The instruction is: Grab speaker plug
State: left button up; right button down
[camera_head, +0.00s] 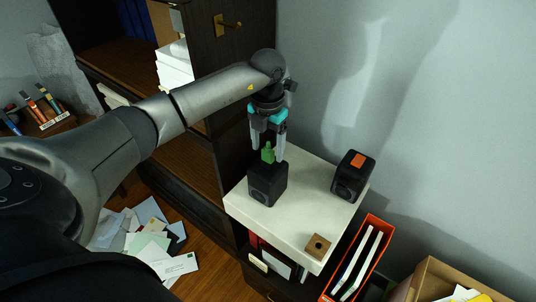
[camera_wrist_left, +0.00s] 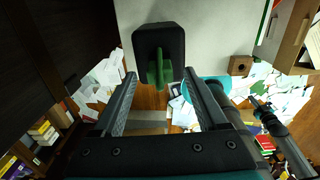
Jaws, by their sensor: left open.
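A small green plug (camera_head: 268,153) stands on top of the left black speaker (camera_head: 267,187), which sits on the white cabinet top. My left gripper (camera_head: 267,151) points down, open, directly over this speaker. Its fingertips appear on either side of the green plug in the head view; contact cannot be told. In the left wrist view the plug (camera_wrist_left: 160,70) lies between the open fingertips, with the speaker (camera_wrist_left: 158,40) beyond. A second black speaker (camera_head: 346,180) with an orange piece (camera_head: 357,160) on top stands to the right.
The white cabinet top (camera_head: 300,205) has clear room between the speakers. A small wooden block (camera_head: 318,246) lies near its front edge. A red binder box (camera_head: 364,262) stands at right. A dark shelf unit (camera_head: 235,130) rises at left, with papers (camera_head: 150,235) on the floor.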

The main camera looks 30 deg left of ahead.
pick_arm(q)
notch_tip(320, 180, down, 2)
jog(key=shift+f, duration=0.1)
grip_shut()
dwell(0.6)
